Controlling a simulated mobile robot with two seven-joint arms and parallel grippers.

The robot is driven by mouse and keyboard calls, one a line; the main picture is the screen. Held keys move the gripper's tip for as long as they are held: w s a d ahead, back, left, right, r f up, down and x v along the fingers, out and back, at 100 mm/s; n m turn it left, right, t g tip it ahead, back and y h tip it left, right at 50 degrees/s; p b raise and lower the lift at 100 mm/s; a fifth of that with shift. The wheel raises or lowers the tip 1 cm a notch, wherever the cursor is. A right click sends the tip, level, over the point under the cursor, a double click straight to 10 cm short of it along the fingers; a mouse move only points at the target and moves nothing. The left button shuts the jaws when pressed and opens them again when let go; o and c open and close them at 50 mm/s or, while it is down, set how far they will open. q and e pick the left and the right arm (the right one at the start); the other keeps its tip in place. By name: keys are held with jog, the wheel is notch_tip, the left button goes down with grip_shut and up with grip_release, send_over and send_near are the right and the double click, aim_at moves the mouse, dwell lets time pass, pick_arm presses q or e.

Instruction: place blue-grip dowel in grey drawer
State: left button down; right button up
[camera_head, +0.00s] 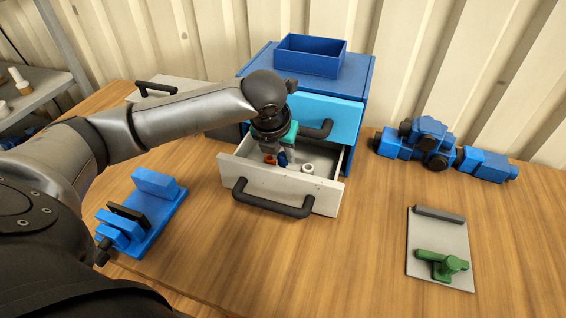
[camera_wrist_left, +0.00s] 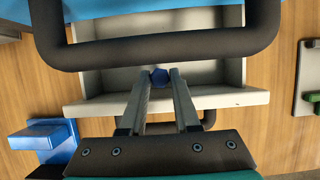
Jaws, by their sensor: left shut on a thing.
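The grey drawer (camera_head: 325,204) is pulled out from the blue cabinet, its black handle (camera_head: 272,202) facing front. My left gripper (camera_head: 277,155) points down over the open drawer. It is shut on the blue-grip dowel (camera_head: 283,160), whose blue end is at the fingertips. In the left wrist view the dowel's blue six-sided end (camera_wrist_left: 159,78) sits between the two fingers, against the drawer's pale interior (camera_wrist_left: 105,82). I cannot tell whether the dowel touches the drawer floor. The rest of the dowel is hidden. My right gripper is not in view.
An orange-brown piece (camera_head: 269,159) and a white ring-like piece (camera_head: 308,168) are in the drawer. A cyan drawer (camera_head: 340,112) with a black handle is just above. A blue vise (camera_head: 140,215) stands left; a clipboard-like plate (camera_head: 425,240) lies right. The front tabletop is clear.

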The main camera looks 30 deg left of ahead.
aim_at(281, 157)
pick_arm(q)
jog(key=f, duration=0.2)
jog(key=f+b, duration=0.1)
jog(key=shift+w+f, duration=0.1)
jog(key=shift+w, duration=0.15)
jog(key=shift+w+a, duration=0.1)
jog(key=shift+w, duration=0.05)
jog(key=c, duration=0.6)
grip_release()
jog(key=shift+f, duration=0.1)
jog(key=shift+c, duration=0.2)
jog(key=p+v, duration=0.3)
jog(key=v, duration=0.9)
